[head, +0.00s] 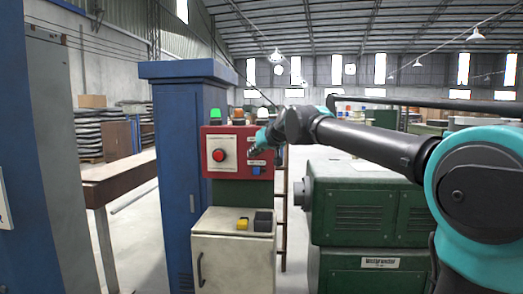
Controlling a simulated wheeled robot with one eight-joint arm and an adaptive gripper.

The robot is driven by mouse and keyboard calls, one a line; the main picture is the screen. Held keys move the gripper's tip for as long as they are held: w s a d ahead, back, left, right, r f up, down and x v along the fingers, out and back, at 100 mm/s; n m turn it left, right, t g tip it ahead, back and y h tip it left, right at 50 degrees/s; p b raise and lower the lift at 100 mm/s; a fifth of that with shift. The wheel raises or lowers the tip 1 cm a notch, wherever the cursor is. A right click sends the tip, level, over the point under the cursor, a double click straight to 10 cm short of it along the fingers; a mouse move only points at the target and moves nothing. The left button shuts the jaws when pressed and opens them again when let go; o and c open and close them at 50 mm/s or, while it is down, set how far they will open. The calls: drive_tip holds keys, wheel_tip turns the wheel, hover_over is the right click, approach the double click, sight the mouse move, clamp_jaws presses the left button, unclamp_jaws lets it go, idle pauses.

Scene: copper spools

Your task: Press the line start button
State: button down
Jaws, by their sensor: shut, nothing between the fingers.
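My gripper (253,154) is shut and empty in front of the box's right half, to the right of the red button. It covers part of the panel there, so I cannot see a start button behind it. I cannot tell whether the fingertips touch the panel. A small blue part (256,170) shows low on the box below my gripper.
A green lamp (215,116) and orange lamps (238,116) stand above the box. The white cabinet (233,255) carries a yellow block (242,224) and a dark block (263,221). A blue cabinet (180,180) stands left, a green machine (365,210) right.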

drive_tip(key=shift+w, duration=0.1)
drive_tip(key=w, duration=0.8)
drive_tip(key=shift+w+d, duration=0.15)
drive_tip(key=shift+w, duration=0.2)
drive_tip(key=shift+w, duration=0.1)
idle(1.4)
drive_tip(key=shift+w, duration=0.3)
drive_tip(key=shift+w, duration=0.45)
idle(0.8)
drive_tip(key=shift+s, duration=0.85)
drive_tip(key=shift+s, duration=2.55)
